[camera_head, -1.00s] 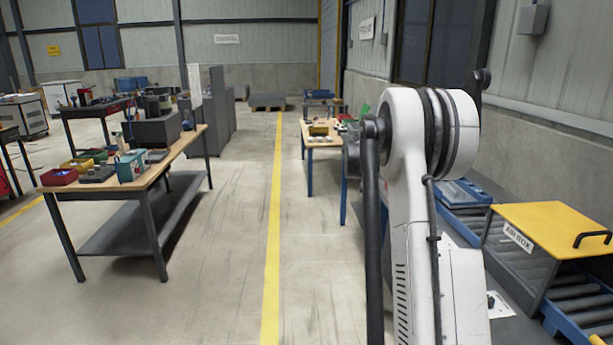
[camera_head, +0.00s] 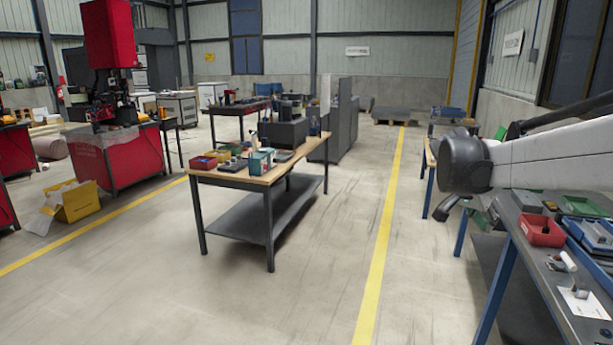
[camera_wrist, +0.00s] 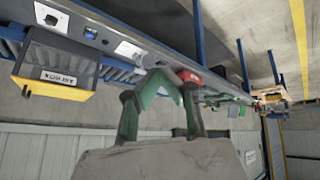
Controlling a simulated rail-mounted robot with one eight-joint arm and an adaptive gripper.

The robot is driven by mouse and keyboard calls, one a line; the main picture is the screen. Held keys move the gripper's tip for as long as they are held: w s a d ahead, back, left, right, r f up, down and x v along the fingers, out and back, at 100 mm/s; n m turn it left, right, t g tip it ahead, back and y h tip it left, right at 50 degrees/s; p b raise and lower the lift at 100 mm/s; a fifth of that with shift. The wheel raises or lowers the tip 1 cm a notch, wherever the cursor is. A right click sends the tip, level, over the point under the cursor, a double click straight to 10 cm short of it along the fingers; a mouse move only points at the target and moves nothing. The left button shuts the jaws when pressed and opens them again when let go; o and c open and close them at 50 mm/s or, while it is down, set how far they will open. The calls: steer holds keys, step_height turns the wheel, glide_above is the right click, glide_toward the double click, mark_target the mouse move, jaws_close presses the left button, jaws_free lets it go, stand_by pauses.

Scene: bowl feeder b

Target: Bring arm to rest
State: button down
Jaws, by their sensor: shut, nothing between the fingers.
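My arm (camera_head: 555,160) reaches in from the right edge in the head view. Its dark joint (camera_head: 465,165) hangs above the right-hand bench. In the wrist view, my gripper (camera_wrist: 168,82) shows its two green and dark fingers. Their tips come together, with nothing between them. The wrist picture is tilted, with the bench and conveyor along its top. The gripper looks clear of the bench.
A right-hand workbench (camera_head: 560,320) holds a red bin (camera_head: 541,231) and blue trays. A wooden-topped table (camera_head: 230,178) stands mid-left. A red machine (camera_head: 105,155) is at the far left. The floor along the yellow line (camera_head: 378,260) is open.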

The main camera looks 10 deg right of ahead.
steer(key=s+a+f+n+t+y, duration=0.2)
steer(key=s+a+n, duration=0.2)
steer(key=a, duration=0.7)
steer(key=s+a+f+n+t+y, duration=0.2)
steer(key=s+a+n, duration=0.3)
steer(key=s+a, duration=0.3)
steer(key=s+a+f+n+t+y, duration=0.2)
steer(key=s+a+n, duration=0.3)
steer(key=a, duration=1.1)
steer(key=shift+s+f+y, duration=0.55)
steer(key=shift+f+y, duration=0.15)
